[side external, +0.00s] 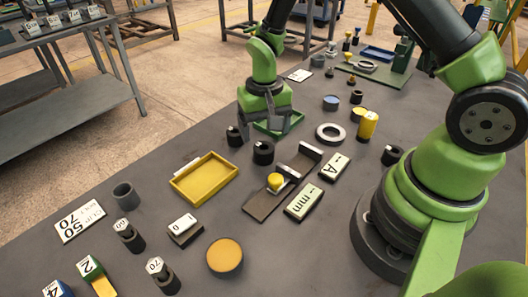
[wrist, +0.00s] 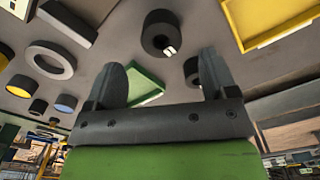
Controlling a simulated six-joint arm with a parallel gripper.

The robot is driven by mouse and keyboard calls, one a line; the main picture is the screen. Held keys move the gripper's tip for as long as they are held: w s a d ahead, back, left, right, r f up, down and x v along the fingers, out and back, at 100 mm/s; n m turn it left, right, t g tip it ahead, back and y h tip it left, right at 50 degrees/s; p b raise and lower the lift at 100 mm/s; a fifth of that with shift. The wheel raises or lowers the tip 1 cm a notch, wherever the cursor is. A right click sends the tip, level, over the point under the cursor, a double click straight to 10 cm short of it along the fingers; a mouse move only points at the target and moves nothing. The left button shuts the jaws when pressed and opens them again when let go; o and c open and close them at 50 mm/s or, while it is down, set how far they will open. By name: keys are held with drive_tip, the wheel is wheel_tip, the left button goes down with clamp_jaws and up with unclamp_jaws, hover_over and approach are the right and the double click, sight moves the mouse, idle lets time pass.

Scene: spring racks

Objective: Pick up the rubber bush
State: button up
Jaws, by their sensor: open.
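Several short black cylinders stand on the dark table, and I cannot tell for sure which is the rubber bush. The likeliest is a thick black cylinder with a hole (side external: 263,153), just in front of my gripper; it also shows in the wrist view (wrist: 153,32). A smaller black cylinder (side external: 234,137) stands to its left, partly behind a finger in the wrist view (wrist: 191,72). My gripper (side external: 265,134) points down, open and empty, its fingers apart in the wrist view (wrist: 161,68). The thick cylinder is not between the fingers.
A green tray (side external: 294,122) lies just behind my gripper. A yellow tray (side external: 178,184) is to the left. A grey ring (side external: 330,126), a yellow cylinder (side external: 368,126) and a bracket with a yellow knob (side external: 258,208) stand close by. Labelled blocks and posts fill the front left.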

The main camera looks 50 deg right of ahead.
sight(264, 149)
drive_tip(key=f, duration=0.6)
drive_tip(key=shift+s+a, duration=0.1)
drive_tip(key=shift+a, duration=0.1)
drive_tip(key=shift+c, duration=0.2)
drive_tip(key=shift+r, duration=0.1)
drive_tip(key=c, duration=1)
